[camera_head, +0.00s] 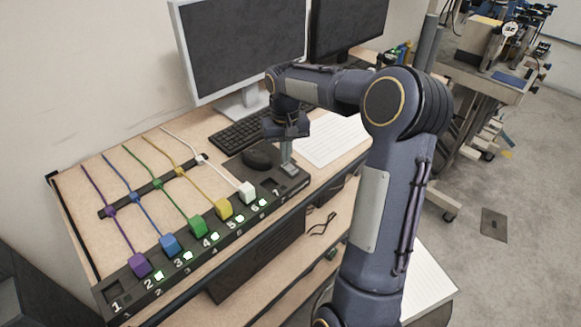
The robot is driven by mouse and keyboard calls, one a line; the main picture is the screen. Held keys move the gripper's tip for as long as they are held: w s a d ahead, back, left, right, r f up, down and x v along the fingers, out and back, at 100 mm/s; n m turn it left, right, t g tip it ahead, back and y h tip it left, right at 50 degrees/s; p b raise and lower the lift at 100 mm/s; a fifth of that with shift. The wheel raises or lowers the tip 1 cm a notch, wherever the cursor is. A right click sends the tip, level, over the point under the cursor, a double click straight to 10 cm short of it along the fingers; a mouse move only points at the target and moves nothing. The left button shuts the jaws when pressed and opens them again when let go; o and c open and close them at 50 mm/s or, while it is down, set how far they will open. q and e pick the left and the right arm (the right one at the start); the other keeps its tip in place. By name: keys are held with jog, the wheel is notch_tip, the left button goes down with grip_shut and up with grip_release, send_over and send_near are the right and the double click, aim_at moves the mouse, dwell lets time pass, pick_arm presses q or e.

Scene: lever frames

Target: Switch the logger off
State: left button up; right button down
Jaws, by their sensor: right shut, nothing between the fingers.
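A long dark power strip (128,309) runs along the table's front edge, with numbers 1 to 7. Lamps by 2 (159,275), 3, 4, 5 and 6 (262,202) glow green; no glow shows by 1 or 7. Purple (139,264), blue (169,244), green (197,226), yellow (223,208) and white (247,192) plugs sit in it, each with a matching cable. No label naming the logger is readable. My right gripper (286,161) is shut and empty, pointing down over the strip's far end by a grey piece (290,169); contact is unclear. My left gripper is not in view.
A black mouse (257,158), keyboard (241,131) and monitor (243,45) stand behind the strip. A white sheet (331,138) lies right of the keyboard. My right arm covers part of the table's right side.

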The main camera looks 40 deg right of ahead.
aim_at(286, 165)
jog(key=shift+f+b, duration=0.65)
jog(key=shift+f, duration=0.3)
dwell(0.4)
jog(key=shift+r, duration=0.15)
notch_tip(286, 165, up, 7)
jog(key=p, duration=0.6)
dwell(0.6)
jog(key=s+a+r+n+t+y, duration=0.2)
jog(key=s+a+r+t, duration=0.3)
jog(key=s+a, duration=0.95)
jog(key=s+a+f+n+y, duration=0.1)
jog(key=s+a, duration=0.3)
jog(key=s, duration=0.5)
jog(key=shift+s+a+f+t+y, duration=0.3)
jog(key=shift+a+f+y, duration=0.1)
jog(key=shift+f, duration=0.2)
